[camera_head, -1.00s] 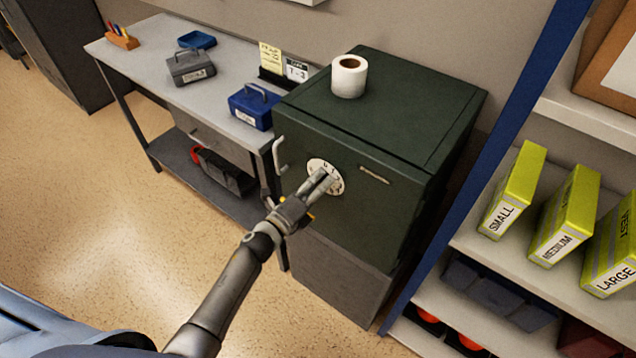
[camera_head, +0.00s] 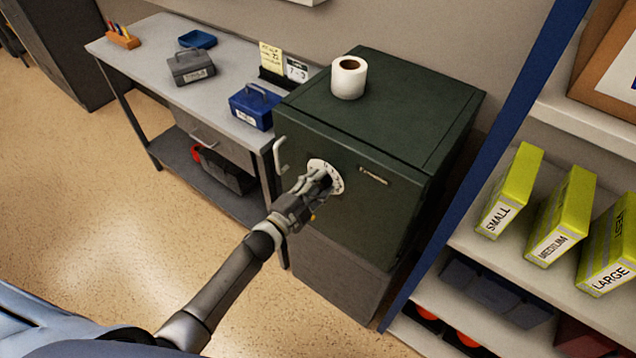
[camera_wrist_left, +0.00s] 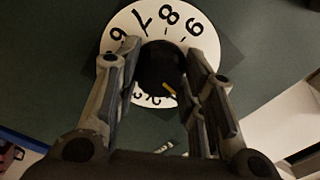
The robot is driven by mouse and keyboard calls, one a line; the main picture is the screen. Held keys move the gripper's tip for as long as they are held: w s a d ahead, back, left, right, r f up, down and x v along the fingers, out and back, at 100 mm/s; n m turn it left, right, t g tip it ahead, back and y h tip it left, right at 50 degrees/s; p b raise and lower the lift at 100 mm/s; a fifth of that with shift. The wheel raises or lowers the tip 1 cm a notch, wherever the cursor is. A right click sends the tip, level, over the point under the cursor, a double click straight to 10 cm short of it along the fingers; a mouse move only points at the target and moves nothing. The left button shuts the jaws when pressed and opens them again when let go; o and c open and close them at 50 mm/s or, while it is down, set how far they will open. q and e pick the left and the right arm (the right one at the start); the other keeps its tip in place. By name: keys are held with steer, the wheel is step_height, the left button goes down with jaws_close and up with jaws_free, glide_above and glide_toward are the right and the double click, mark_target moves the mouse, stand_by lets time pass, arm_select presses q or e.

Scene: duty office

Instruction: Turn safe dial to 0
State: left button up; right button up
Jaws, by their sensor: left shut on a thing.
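The green safe (camera_head: 385,215) stands right of the desk, its white round dial (camera_head: 338,187) on the front face. My left gripper (camera_head: 318,182) reaches the dial from the front and covers part of it. In the left wrist view the dial (camera_wrist_left: 194,34) shows black digits, with 7, 8 and 9 along its upper edge. Its dark centre knob (camera_wrist_left: 163,62) sits between my two fingers, and my left gripper (camera_wrist_left: 162,66) is shut on it. A short yellow mark (camera_wrist_left: 169,90) shows at the knob's lower side. Some digits are hidden. My right gripper is not in view.
A paper roll (camera_head: 349,78) stands on the safe. The safe handle (camera_head: 279,157) is just left of the dial. A desk (camera_head: 140,55) with a blue cash box (camera_head: 252,106) is at left. Shelving with yellow boxes (camera_head: 560,215) is at right. The floor at left is clear.

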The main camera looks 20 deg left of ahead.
arm_select(q)
steer(key=shift+n, duration=0.6)
steer(key=o, duration=1)
steer(key=shift+a, duration=0.1)
steer(key=v, duration=1.2)
